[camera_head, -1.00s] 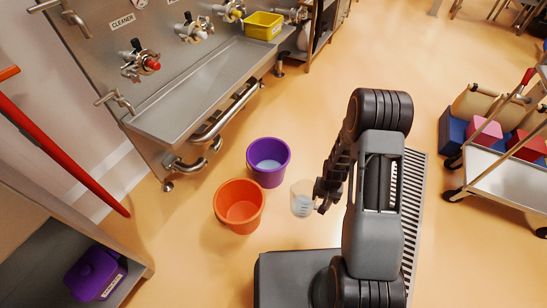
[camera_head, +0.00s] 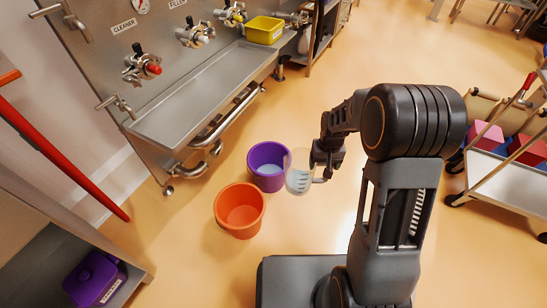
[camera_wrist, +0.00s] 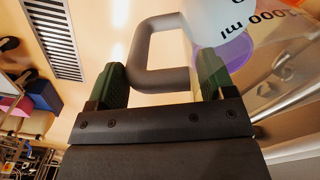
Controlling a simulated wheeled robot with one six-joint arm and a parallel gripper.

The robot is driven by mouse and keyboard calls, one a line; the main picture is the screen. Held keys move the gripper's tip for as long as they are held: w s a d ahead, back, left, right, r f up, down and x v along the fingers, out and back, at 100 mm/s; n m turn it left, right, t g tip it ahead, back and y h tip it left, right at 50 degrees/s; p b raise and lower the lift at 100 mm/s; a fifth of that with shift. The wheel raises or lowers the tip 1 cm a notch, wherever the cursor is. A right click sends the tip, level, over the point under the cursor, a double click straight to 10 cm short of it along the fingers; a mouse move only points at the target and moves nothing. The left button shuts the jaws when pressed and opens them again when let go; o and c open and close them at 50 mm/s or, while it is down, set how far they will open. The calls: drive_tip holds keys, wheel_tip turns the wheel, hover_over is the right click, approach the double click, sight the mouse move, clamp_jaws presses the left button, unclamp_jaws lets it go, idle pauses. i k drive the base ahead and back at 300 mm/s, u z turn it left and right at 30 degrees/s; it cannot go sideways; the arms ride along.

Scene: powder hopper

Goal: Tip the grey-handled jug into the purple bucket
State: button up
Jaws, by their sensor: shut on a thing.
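The jug (camera_head: 298,180) is translucent with a grey handle (camera_wrist: 157,55). My gripper (camera_head: 325,172) is shut on that handle and holds the jug up off the floor. In the head view the jug looks close to upright and overlaps the right edge of the purple bucket (camera_head: 258,181). The bucket stands on the floor with something pale inside. In the wrist view the handle lies between the two green finger pads, and part of the jug with printed volume marks (camera_wrist: 215,18) shows at the top. The purple bucket (camera_wrist: 236,50) shows behind it.
An orange bucket (camera_head: 240,225) stands just in front of the purple one. A steel sink unit (camera_head: 190,100) with valves and a yellow tub (camera_head: 264,30) is behind to the left. A trolley (camera_head: 495,175) with coloured boxes is at the right.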

sight(265, 159)
drive_tip(key=z, duration=0.65)
drive_tip(key=i, duration=0.9)
drive_tip(key=u, duration=2.4)
